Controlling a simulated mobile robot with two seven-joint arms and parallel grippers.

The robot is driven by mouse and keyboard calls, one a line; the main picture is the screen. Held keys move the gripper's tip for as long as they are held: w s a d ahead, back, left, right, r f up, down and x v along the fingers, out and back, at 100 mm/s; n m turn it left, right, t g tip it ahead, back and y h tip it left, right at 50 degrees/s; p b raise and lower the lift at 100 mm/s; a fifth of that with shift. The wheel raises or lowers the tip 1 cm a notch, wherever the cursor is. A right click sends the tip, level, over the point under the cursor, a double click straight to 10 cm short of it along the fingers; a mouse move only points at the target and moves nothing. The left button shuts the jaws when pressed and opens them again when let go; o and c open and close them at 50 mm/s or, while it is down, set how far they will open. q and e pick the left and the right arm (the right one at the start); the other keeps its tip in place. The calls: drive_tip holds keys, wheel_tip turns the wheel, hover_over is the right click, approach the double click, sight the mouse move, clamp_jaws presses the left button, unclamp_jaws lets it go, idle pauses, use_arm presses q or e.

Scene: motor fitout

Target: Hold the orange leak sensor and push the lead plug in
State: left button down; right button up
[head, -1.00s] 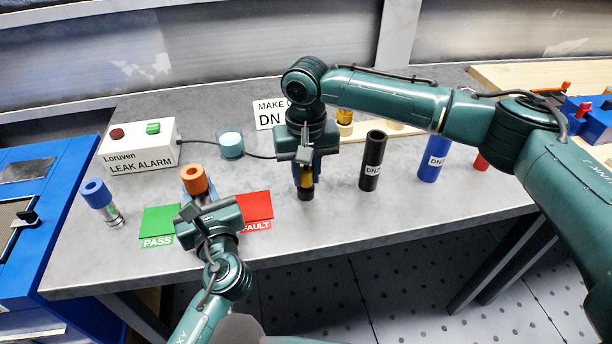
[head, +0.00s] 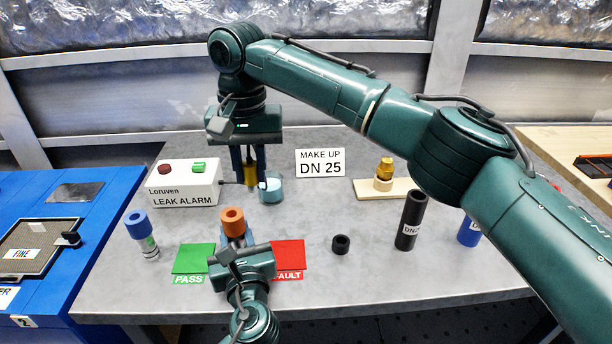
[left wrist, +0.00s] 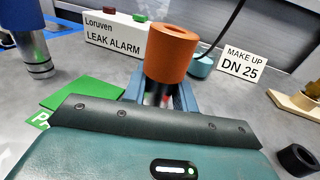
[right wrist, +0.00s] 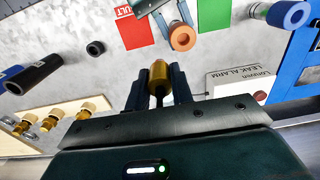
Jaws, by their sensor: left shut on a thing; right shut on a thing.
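The orange leak sensor (head: 232,222) stands upright between the red and green mats. My left gripper (head: 238,242) is shut around its lower part. In the left wrist view the orange top of the sensor (left wrist: 168,52) shows above the fingers, its lower body partly hidden. My right gripper (head: 250,162) is shut on the brass-coloured lead plug (head: 250,174), behind the sensor and beside the alarm box. The right wrist view shows the plug (right wrist: 159,75) between the fingers, apart from the sensor (right wrist: 182,38). The lead is mostly hidden.
The leak alarm box (head: 182,184) and a cup of pale blue liquid (head: 271,189) flank my right gripper. A blue-topped sensor (head: 136,222) stands at left. A black ring (head: 341,244) and black tube (head: 410,220) stand at right.

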drive_tip(key=a, duration=0.3)
drive_tip(key=s+a+r, duration=0.1)
drive_tip(key=shift+s+a, duration=0.1)
drive_tip(key=shift+a, duration=0.05)
drive_tip(key=shift+f, duration=0.15)
drive_tip(key=shift+f, duration=1.75)
drive_tip(key=shift+f, duration=1.55)
idle(0.5)
drive_tip(key=o, duration=1.4)
